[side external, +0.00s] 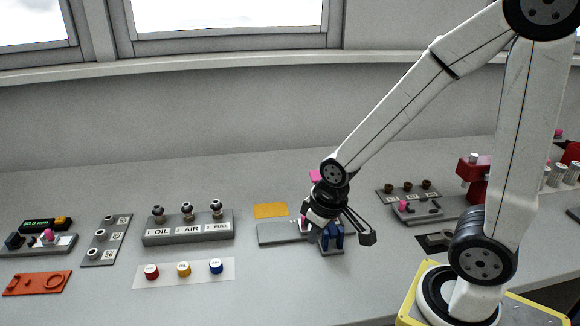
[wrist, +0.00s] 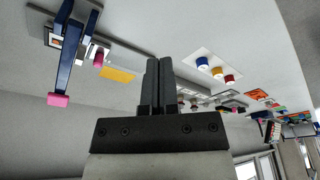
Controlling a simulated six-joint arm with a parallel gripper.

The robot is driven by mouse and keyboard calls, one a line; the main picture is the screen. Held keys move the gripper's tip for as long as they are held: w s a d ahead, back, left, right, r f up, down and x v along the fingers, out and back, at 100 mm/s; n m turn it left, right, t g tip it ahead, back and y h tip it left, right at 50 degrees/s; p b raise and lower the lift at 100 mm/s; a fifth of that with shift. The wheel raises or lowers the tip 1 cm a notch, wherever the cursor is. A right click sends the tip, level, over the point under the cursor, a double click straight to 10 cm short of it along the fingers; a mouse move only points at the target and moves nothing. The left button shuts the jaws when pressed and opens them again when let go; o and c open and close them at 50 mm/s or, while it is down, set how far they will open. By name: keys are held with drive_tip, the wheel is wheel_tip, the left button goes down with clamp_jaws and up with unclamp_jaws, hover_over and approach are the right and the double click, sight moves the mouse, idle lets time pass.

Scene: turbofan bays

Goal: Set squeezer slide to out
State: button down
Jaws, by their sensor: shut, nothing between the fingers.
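The squeezer stands near the middle of the table in the side view, with a grey base plate (side external: 280,233), blue parts (side external: 335,238) and a pink tip (side external: 315,176) above. My gripper (side external: 308,220) is low over it and hides part of it. In the wrist view, the squeezer's blue arm (wrist: 70,45) ends in a pink tip (wrist: 58,100) at the upper left.
A yellow-orange pad (side external: 270,210) lies behind the base plate. An oil/air/fuel block (side external: 188,230) and a white strip with coloured caps (side external: 184,272) are to the left. A grey panel with brown knobs (side external: 408,190) and a red device (side external: 473,172) stand to the right.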

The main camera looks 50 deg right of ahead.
idle(0.3)
drive_tip(key=c, duration=0.7)
unclamp_jaws()
drive_tip(key=shift+o, duration=1.1)
drive_tip(key=shift+w+d, duration=0.15)
drive_tip(key=shift+w, duration=0.05)
drive_tip(key=w+d+f+n+g, duration=0.1)
drive_tip(key=w+d+n, duration=0.3)
drive_tip(key=d, duration=0.1)
drive_tip(key=w+d+f+n, duration=0.1)
drive_tip(key=w+d+n, duration=0.3)
drive_tip(key=d, duration=0.1)
drive_tip(key=w+d+f+n+g, duration=0.1)
drive_tip(key=w+d+f+n, duration=0.1)
drive_tip(key=w+d+n, duration=0.2)
drive_tip(key=shift+d+f+g, duration=0.1)
drive_tip(key=shift+d+g, duration=0.2)
drive_tip(key=shift+d, duration=0.1)
drive_tip(key=shift+s+f, duration=0.1)
drive_tip(key=shift+f, duration=0.1)
drive_tip(key=shift+f, duration=3.7)
